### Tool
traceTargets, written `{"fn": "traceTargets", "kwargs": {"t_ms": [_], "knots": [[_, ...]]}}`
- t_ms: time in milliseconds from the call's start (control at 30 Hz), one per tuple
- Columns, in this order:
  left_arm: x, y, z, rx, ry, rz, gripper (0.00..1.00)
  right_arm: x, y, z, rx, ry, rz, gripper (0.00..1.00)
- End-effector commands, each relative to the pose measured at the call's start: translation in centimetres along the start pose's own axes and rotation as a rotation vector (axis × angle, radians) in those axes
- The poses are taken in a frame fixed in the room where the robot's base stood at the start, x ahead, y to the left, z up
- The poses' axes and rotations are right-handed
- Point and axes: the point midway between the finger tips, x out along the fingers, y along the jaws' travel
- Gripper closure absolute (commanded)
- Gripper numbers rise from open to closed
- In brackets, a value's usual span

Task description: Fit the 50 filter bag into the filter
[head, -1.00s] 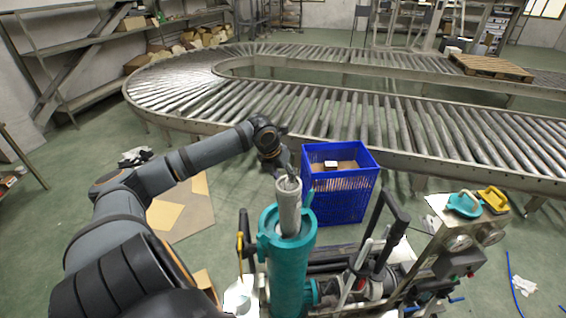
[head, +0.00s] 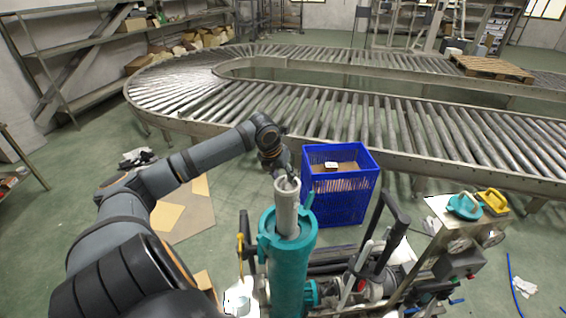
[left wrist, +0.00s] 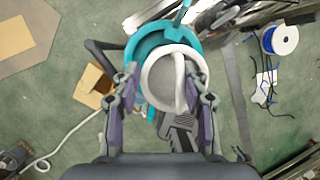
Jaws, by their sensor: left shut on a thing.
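The filter bag (head: 287,211) is a pale grey tube with a white ring at its top. It stands upright with its lower part inside the teal filter housing (head: 290,270). My left gripper (head: 286,180) is shut on the bag's top rim. In the left wrist view the bag's white ring (left wrist: 172,82) lies between the two fingers of the left gripper (left wrist: 166,100), above the teal housing rim (left wrist: 150,45). Any print on the bag cannot be read. My right gripper is not in view.
A blue crate (head: 340,205) stands just behind the housing. Pump pipes and a black handle (head: 392,208) are on its right, with teal and yellow lids (head: 465,205) further right. A roller conveyor (head: 420,125) runs behind. Cardboard (head: 185,212) lies on the floor at left.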

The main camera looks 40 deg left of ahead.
Motion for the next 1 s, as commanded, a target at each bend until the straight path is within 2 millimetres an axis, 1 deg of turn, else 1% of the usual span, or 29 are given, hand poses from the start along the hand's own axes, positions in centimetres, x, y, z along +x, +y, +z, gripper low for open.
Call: {"fn": "traceTargets", "kwargs": {"t_ms": [367,600,1000], "knots": [[0.0,-0.06,0.03,0.0,0.0,-0.001,1.0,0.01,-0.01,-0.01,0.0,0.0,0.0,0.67],[0.11,-0.57,0.17,-0.001,0.0,-0.002,1.0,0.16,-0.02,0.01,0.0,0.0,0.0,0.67],[0.08,-0.54,0.17,0.0,0.0,0.0,1.0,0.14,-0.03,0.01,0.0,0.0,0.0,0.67]]}}
